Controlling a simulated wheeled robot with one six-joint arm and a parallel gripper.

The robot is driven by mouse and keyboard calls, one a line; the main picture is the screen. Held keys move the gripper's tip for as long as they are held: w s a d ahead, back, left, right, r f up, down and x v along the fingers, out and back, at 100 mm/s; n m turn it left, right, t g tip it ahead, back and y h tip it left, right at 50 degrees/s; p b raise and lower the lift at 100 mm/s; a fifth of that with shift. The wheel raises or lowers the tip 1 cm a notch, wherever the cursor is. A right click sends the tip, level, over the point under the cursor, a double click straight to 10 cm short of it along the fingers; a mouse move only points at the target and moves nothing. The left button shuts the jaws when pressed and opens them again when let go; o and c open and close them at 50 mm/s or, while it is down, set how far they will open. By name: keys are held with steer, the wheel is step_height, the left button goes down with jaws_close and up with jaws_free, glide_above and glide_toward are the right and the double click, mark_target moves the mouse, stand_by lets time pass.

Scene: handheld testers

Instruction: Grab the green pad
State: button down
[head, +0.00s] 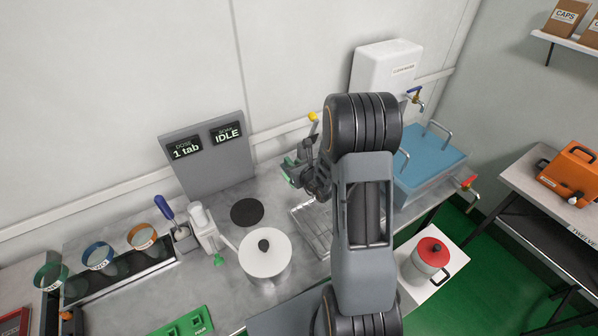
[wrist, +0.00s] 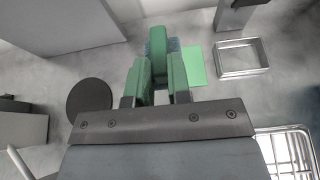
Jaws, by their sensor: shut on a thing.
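The green pad (wrist: 158,42) stands between the fingers of my gripper (wrist: 159,76) in the wrist view, its top showing past the green-faced fingertips. My gripper is shut on it. A blue-grey speckled patch shows just behind the pad; I cannot tell whether it is part of it. A flat light-green square (wrist: 195,65) lies on the counter to the right of the pad. In the head view my gripper (head: 297,170) is over the back of the counter, left of my arm, and the pad is hard to make out there.
A dark round disc (wrist: 89,95) lies left of my gripper, and a metal-rimmed tray (wrist: 243,72) lies to the right. A wire rack (head: 312,222) is below my arm. A white lidded pot (head: 265,262), a grey display panel (head: 203,165) and a blue-lidded basin (head: 432,160) stand around.

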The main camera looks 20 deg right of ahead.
steer(key=s+a+r+p, duration=0.3)
steer(key=s+a, duration=0.2)
steer(key=shift+s+r, duration=0.35)
steer(key=p, duration=0.2)
steer(key=shift+s+a+r+p, duration=0.2)
steer(key=shift+s+p, duration=0.1)
steer(key=shift+s, duration=0.05)
